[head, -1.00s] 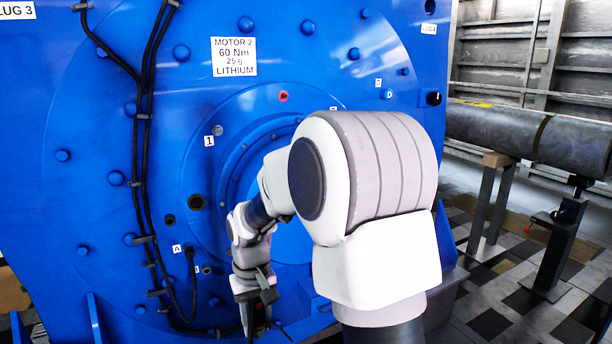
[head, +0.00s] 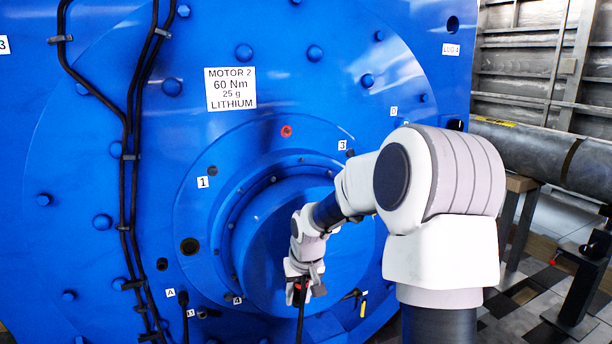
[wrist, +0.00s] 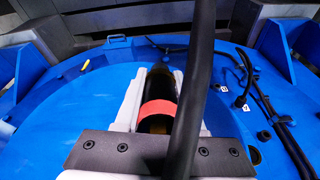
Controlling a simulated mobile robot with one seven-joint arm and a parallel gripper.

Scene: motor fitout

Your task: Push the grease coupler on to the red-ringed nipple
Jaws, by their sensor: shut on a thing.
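The red-ringed nipple (head: 286,131) is a small red ring on the blue motor face, below the lithium label and above the round hub. My gripper (head: 302,285) is in front of the lower hub, well below the nipple and apart from it. It is shut on a dark coupler with a red band, the grease coupler (wrist: 157,116), between the white fingers (wrist: 160,85) in the wrist view. A black hose (head: 300,325) hangs from it and crosses the wrist view. The nipple cannot be made out in the wrist view.
The blue motor (head: 110,225) fills the left and middle, with bolts, numbered points and black cables (head: 130,110) down its left side. A small yellow-and-black item (head: 362,308) is right of my gripper. A grey pipe (head: 545,150) on stands is at the right.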

